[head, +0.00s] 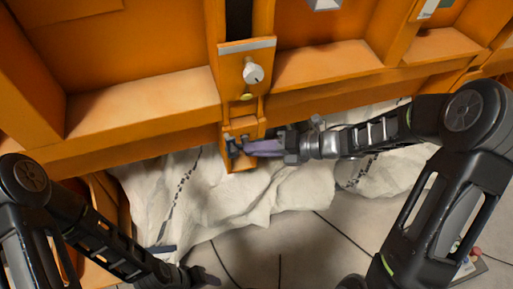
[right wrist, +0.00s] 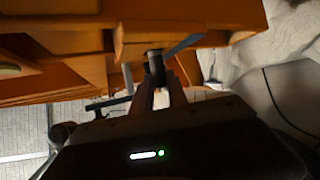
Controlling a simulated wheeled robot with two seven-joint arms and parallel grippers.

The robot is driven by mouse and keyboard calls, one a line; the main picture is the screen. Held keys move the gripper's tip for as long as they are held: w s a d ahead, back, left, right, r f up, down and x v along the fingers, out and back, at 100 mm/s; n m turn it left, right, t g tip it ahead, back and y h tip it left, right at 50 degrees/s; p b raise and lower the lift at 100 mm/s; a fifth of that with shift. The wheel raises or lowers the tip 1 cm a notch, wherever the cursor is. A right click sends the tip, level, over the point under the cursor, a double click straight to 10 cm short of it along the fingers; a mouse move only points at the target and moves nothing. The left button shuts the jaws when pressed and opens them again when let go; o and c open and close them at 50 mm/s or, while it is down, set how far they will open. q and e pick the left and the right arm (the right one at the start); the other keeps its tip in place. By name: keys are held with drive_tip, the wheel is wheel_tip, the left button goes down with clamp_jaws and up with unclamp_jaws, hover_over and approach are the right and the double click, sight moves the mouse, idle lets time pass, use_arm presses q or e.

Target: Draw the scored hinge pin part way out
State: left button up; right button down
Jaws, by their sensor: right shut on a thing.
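The hinge pin (right wrist: 155,66) shows in the right wrist view as a short dark cylinder under the orange frame. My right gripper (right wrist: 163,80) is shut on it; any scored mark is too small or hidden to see. In the head view, my right gripper (head: 240,147) reaches in from the right to the orange hinge bracket (head: 238,166) at the beam's lower middle. The fingers hide most of the pin there, so I cannot tell how far it sits in the bracket. My left gripper (head: 188,264) is low at the left, empty, its fingers apart.
Above the bracket is a round silver knob (head: 253,73) on the orange upright. The orange beam (head: 150,113) spans the view. A crumpled pale cloth (head: 215,205) lies below and behind the bracket. Tiled floor (head: 300,255) is clear in front.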

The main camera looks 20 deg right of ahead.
drive_tip(key=shift+s, duration=0.15)
drive_tip(key=shift+s+f, duration=0.25)
drive_tip(key=shift+s, duration=0.8)
drive_tip(key=shift+s, duration=0.1)
